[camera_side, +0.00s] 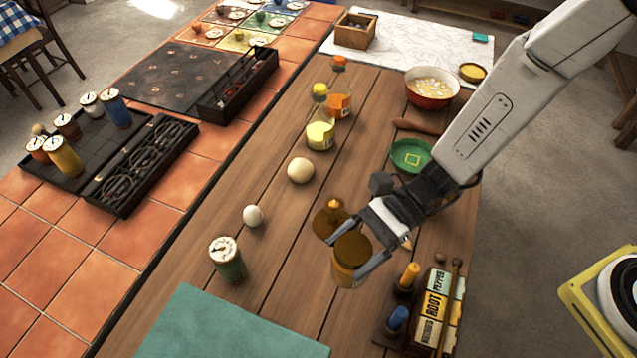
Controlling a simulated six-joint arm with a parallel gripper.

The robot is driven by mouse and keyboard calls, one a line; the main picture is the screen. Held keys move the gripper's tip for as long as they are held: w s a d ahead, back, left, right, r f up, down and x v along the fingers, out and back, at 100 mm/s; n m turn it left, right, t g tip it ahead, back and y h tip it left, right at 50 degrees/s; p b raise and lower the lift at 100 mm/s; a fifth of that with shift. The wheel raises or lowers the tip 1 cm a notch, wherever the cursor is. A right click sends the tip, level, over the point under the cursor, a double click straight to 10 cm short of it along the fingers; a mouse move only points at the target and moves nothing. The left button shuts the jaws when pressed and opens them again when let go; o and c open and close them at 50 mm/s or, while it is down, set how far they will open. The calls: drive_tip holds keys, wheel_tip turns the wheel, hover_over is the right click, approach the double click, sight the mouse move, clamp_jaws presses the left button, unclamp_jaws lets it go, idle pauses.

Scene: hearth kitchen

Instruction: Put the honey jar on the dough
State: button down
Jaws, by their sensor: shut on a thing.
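The honey jar (346,276), an amber jar with a brown round lid, is between the fingers of my gripper (350,255), which is shut on it. The jar looks upright; whether it is clear of the table cannot be told for sure. The dough (300,170) is a pale, smooth ball on the wooden table, up and left of the jar. The jar and the dough are well apart. Nothing rests on the dough.
A round brown piece with an orange knob (333,216) stands close behind the jar. An egg (253,215), a dial-topped tin (227,260) and bottles (320,130) stand around the dough. A green dish (410,155) is right. Spice boxes (433,310) are front right.

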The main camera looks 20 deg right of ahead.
drive_tip(key=w+d+r+m+t, duration=0.3)
drive_tip(key=w+d+r+t, duration=0.1)
drive_tip(key=w, duration=0.5)
drive_tip(key=w+d+r+m+t, duration=0.4)
drive_tip(key=w, duration=0.5)
hover_over(300, 162)
wheel_tip(300, 162, down, 9)
drive_tip(key=shift+s+h, duration=0.3)
drive_tip(key=shift+f, duration=0.15)
drive_tip(key=shift+w+f, duration=0.15)
drive_tip(key=shift+f, duration=0.75)
drive_tip(key=shift+w+f, duration=0.1)
drive_tip(key=shift+f, duration=0.8)
drive_tip(key=shift+f, duration=0.5)
